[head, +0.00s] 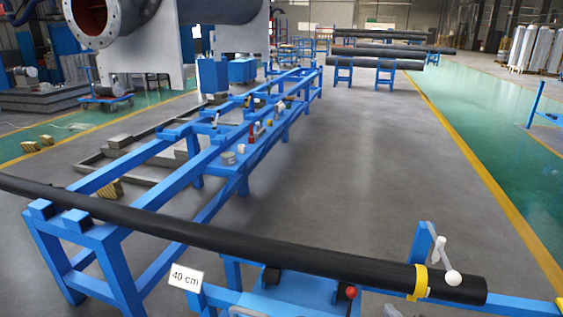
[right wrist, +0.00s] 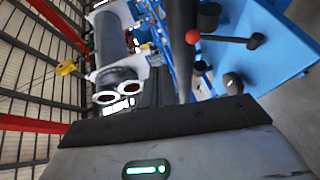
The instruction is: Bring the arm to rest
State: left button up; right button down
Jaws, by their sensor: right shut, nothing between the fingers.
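My right gripper (right wrist: 172,121) fills the lower part of the right wrist view as a dark band on a grey body with a green light. It is shut, with nothing held. Beyond it are a dark pipe (right wrist: 183,45), a red ball knob (right wrist: 193,36) on a black lever, and a blue stand (right wrist: 268,55); the gap to them is hard to judge. In the head view I cannot make out the right gripper clearly; small pale shapes show at the bottom edge. My left gripper does not show.
A long black pipe (head: 300,257) with a yellow band (head: 421,281) lies across blue supports. A white-handled clamp (head: 440,256) stands at its right end, and a red knob (head: 351,292) is in front. A "40 cm" sign (head: 186,278) hangs near the front. Open floor (head: 390,170) lies behind.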

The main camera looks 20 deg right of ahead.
jog(key=s+a+f+m+g+y, duration=0.1)
jog(key=s+a+m+y, duration=0.1)
jog(key=a, duration=0.6)
jog(key=s+a+f+m+g+y, duration=0.1)
jog(key=s+a+m+g+y, duration=0.1)
jog(key=a+m, duration=0.4)
jog(key=s+a+f+m+g+y, duration=0.1)
jog(key=s+a+m, duration=0.3)
jog(key=a, duration=0.7)
jog(key=shift+s+f+g+y, duration=0.3)
jog(key=shift+f+g+y, duration=0.1)
jog(key=shift+g, duration=0.3)
